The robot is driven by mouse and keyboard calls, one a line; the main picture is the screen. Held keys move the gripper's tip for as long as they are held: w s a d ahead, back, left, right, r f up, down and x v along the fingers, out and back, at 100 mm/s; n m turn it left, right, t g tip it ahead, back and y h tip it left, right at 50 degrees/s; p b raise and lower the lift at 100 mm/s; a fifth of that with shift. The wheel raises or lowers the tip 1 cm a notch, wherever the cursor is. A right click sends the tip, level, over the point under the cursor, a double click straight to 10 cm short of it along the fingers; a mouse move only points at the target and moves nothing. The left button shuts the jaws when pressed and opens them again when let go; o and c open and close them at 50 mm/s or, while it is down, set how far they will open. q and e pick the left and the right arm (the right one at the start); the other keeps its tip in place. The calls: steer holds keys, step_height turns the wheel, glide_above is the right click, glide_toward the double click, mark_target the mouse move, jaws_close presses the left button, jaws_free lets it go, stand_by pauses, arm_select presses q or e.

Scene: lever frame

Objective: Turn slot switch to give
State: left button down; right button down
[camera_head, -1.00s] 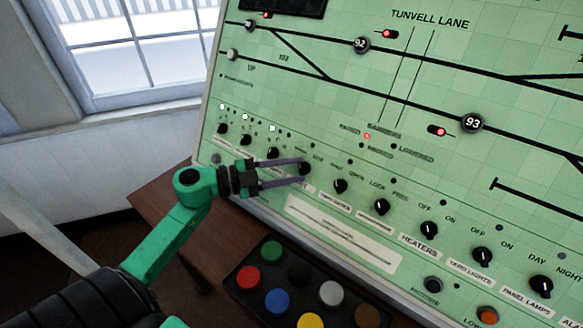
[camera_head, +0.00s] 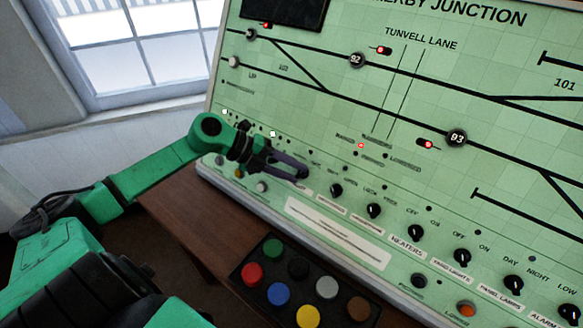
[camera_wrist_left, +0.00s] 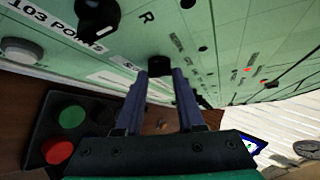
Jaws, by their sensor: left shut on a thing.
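The green sloping control panel (camera_head: 330,110) carries a lower row of black rotary knobs. My left gripper (camera_head: 303,172) reaches in from the left and is shut on a black knob (camera_wrist_left: 159,66) in that row. In the left wrist view the knob sits between the two dark fingertips (camera_wrist_left: 160,76). In the head view the fingers hide this knob, and I cannot read its label or its pointer position. My right gripper is not in view.
More knobs, such as the heaters knob (camera_head: 416,233), continue to the right. A black box of coloured buttons (camera_head: 236,281) stands on the brown desk (camera_head: 190,220) below. Another large black knob (camera_wrist_left: 97,14) is close by in the wrist view. A window (camera_head: 140,45) is behind left.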

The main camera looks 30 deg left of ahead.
arm_select(q)
steer(key=shift+w+r+m+g+y, duration=0.1)
steer(key=shift+m+g+y, duration=0.3)
steer(key=shift+m+y, duration=0.4)
steer(key=shift+d, duration=0.1)
steer(key=c, duration=0.5)
jaws_free()
steer(key=shift+s+a+r+b, duration=0.2)
steer(key=shift+s+a+r, duration=0.05)
steer(key=shift+a, duration=0.2)
steer(key=shift+s+a+r+b, duration=0.15)
steer(key=shift+s+a+r, duration=0.1)
steer(key=shift+a, duration=0.15)
steer(key=v, duration=1.2)
steer(key=shift+r+b, duration=0.4)
